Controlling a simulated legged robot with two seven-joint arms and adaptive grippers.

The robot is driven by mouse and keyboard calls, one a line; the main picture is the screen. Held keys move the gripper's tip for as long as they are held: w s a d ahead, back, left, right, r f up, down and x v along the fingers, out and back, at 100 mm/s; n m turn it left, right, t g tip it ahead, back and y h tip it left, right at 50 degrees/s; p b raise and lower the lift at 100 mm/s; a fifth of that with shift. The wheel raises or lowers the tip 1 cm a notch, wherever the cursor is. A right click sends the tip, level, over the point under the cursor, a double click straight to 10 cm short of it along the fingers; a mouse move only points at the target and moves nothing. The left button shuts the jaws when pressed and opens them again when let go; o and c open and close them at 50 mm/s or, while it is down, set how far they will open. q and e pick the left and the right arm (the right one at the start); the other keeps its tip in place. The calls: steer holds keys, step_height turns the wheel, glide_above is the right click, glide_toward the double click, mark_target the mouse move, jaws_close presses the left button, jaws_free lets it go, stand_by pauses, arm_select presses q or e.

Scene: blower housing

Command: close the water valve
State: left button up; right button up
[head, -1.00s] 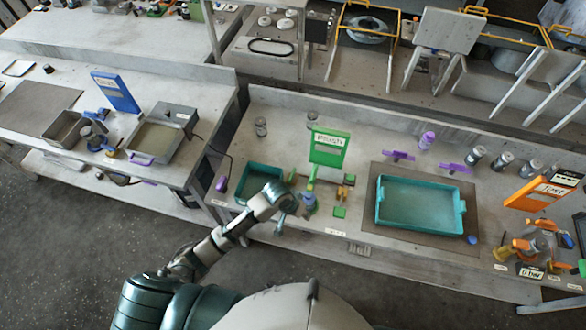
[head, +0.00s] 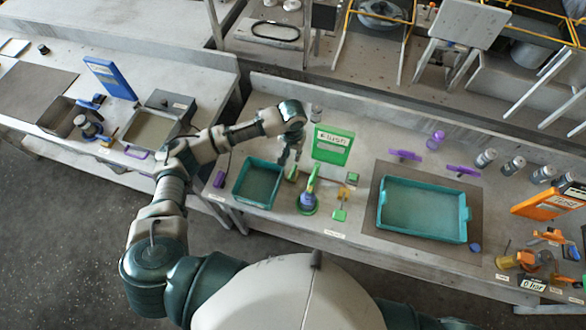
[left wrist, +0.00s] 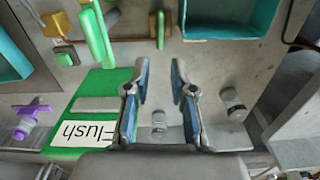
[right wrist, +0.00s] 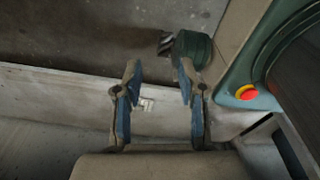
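A green lever handle (head: 312,182) stands up from a blue-grey round base (head: 307,204) in front of the green "Flush" board (head: 333,145). A smaller green handle (head: 292,174) is just left of it, beside the teal tray. No label marks which one is the water valve. In the left wrist view, a long green handle (left wrist: 97,38) and a green bar (left wrist: 160,28) show at the top. My left gripper (head: 285,165) is behind the small green handle, left of the board; its fingers are open and empty (left wrist: 159,68). My right gripper (right wrist: 158,68) is open and empty, away from the bench.
A small teal tray (head: 258,183) is left of the handles, a large teal tray (head: 423,208) right. Yellow-and-green fittings (head: 341,205) stand nearby. An orange board (head: 548,200) is at the far right.

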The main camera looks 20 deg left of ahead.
mark_target(293, 171)
arm_select(q)
step_height(293, 171, down, 12)
steer(key=shift+w+a+f, duration=0.1)
steer(key=shift+w+f, duration=0.05)
steer(key=shift+f, duration=0.4)
jaws_close()
arm_select(e)
steer(key=shift+w, duration=0.3)
